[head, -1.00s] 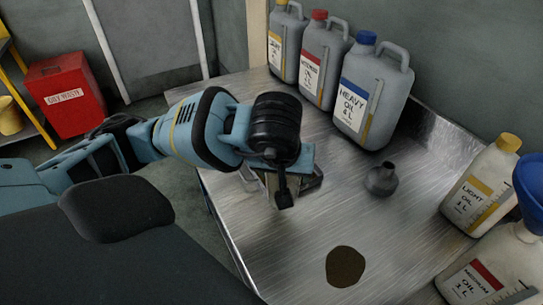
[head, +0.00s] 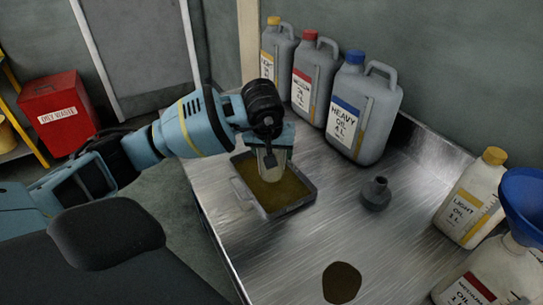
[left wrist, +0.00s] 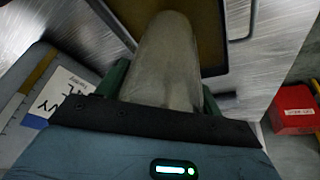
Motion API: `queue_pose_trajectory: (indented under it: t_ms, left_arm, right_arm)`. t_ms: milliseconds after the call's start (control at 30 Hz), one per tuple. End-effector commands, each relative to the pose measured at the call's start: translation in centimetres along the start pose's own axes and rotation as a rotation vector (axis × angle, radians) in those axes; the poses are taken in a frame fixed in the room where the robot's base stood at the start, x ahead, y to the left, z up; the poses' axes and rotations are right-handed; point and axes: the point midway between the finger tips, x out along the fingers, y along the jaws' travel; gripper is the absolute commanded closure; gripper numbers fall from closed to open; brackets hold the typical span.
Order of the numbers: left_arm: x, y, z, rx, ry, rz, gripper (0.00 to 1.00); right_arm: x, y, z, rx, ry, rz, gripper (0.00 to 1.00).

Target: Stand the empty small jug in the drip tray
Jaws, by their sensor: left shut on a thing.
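My left gripper (head: 268,150) is shut on the small jug (head: 271,162), a pale grey, see-through-looking vessel. It holds the jug over the drip tray (head: 291,209), with the jug's lower end in front of the tray's brown oil. I cannot tell whether the jug touches the tray. In the left wrist view the jug (left wrist: 167,60) lies between the green fingers, with the tray's rim (left wrist: 216,70) behind it. My right gripper is not in view.
Large grey oil jugs, including heavy oil (head: 364,108), stand along the wall. A light oil bottle (head: 470,198) and a blue funnel (head: 524,200) are at right.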

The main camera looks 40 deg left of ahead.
Motion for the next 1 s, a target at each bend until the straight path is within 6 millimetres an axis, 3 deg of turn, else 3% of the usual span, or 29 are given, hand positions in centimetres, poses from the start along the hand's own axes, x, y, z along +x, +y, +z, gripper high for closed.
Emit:
queue_pose_trajectory:
  t_ms: [433, 667, 1000]
  left_arm:
    - [0.9, -0.6, -1.7, -0.001, 0.000, -0.001, 0.56]
    - [3.8, -0.6, -0.2, 0.001, -0.001, 0.001, 0.56]
    - [4.2, -0.6, -0.1, 0.001, 0.001, 0.000, 0.56]
  right_arm:
    - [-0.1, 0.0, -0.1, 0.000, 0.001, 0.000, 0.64]
    - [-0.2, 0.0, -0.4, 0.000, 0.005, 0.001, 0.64]
    - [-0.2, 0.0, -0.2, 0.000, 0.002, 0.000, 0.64]
